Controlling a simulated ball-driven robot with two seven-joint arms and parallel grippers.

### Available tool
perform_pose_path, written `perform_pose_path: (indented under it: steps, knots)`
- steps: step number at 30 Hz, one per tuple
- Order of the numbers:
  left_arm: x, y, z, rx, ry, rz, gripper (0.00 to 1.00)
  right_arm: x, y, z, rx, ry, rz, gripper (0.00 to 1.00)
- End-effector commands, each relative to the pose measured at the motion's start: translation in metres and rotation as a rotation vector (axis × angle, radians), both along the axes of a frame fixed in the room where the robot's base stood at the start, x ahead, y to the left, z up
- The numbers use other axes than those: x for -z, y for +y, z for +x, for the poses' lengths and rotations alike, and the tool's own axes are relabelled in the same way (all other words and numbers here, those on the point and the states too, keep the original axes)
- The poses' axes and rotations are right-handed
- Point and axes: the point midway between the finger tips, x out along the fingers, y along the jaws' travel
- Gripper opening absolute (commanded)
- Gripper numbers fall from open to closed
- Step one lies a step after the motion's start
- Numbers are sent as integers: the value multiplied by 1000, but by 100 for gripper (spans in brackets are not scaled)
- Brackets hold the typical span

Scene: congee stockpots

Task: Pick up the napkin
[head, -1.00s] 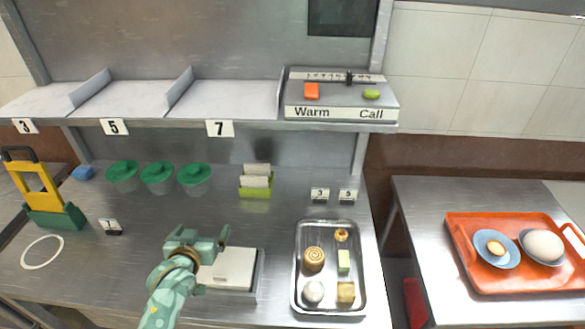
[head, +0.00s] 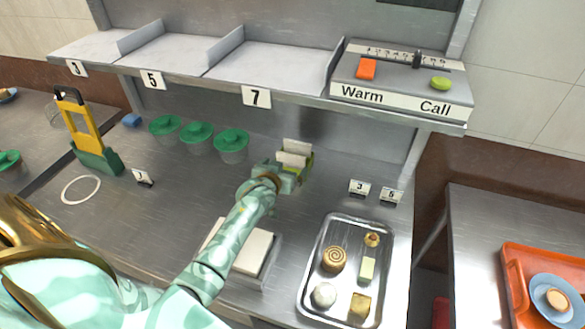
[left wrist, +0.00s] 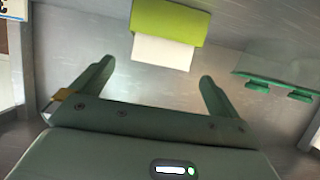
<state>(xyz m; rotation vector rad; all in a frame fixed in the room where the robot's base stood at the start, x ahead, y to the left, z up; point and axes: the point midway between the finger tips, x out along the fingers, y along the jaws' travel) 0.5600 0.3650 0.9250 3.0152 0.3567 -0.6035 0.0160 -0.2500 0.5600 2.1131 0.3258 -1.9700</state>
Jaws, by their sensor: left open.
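White napkins (head: 295,147) stand in a lime-green holder (head: 307,163) at the back of the steel counter. In the left wrist view, a white napkin (left wrist: 162,52) sticks out of the green holder (left wrist: 170,20), ahead of my fingers. My left gripper (head: 288,176) is at the near side of the holder and hides part of it. In the left wrist view, the left gripper (left wrist: 156,74) is open, with nothing between its fingers; the napkin is just beyond the gap. My right gripper is not in view.
Green-lidded cups (head: 197,133) stand left of the holder. A metal tray (head: 308,272) with several food pieces is at the front right, beside a white-topped box (head: 255,252). Number cards (head: 359,188) stand right of the holder. A shelf (head: 262,64) overhangs the back.

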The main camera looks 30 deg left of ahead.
Motion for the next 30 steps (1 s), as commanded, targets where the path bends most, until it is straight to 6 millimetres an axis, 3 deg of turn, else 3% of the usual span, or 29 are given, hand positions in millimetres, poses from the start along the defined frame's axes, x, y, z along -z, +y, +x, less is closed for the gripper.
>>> perform_pose_path:
  steps: [12,20,24,30]
  knots:
    - [19,15,48,1,1,2,100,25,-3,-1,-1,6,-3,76]
    - [17,15,52,0,-1,1,100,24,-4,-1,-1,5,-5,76]
    - [17,15,52,0,-1,1,67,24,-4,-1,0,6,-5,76]
    - [17,15,51,0,0,1,64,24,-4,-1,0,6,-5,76]
